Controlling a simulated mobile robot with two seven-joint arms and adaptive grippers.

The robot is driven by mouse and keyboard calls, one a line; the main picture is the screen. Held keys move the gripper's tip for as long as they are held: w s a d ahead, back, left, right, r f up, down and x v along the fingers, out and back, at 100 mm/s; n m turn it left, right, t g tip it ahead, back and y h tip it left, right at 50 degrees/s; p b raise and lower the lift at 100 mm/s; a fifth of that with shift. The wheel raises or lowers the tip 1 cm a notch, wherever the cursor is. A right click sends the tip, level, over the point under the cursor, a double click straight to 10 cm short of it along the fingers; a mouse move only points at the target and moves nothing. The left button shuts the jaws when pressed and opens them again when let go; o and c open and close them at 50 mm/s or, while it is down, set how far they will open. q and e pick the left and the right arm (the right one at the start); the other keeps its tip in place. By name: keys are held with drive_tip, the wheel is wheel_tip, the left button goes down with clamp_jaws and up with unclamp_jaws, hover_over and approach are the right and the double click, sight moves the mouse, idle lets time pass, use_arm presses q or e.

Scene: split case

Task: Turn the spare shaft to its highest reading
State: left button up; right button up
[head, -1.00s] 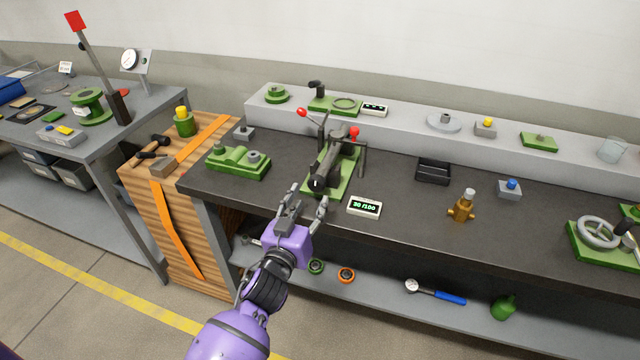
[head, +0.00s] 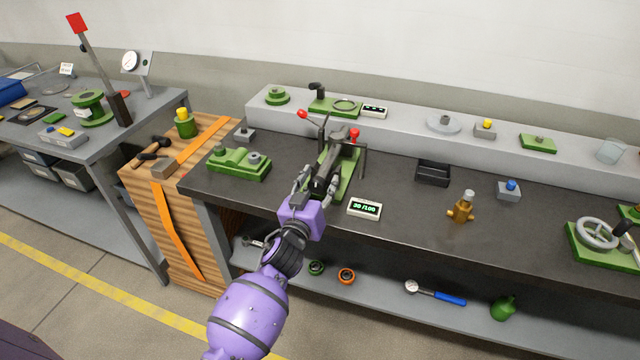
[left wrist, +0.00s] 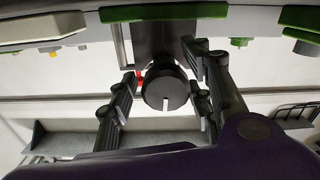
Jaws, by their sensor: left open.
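The shaft is a dark cylinder on a green-based fixture (head: 347,186) at the front edge of the dark bench. Its round end (left wrist: 165,88), with a white mark, faces the left wrist camera. A small display (head: 365,208) beside it reads about 30 /100. My left gripper (head: 318,184) is open at the near end of the fixture. In the left wrist view its fingers (left wrist: 162,100) stand on both sides of the shaft end; I cannot tell whether they touch it. My right gripper is not in view.
Red-tipped levers (head: 354,134) rise behind the shaft. A green block (head: 238,164) stands to the left, a black tray (head: 433,173) and a brass fitting (head: 461,208) to the right. A lower shelf (head: 390,301) runs below the bench.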

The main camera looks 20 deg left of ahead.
use_arm(q)
drive_tip(key=c, duration=1.1)
drive_tip(key=shift+f+m, duration=0.1)
drive_tip(key=shift+m, duration=0.2)
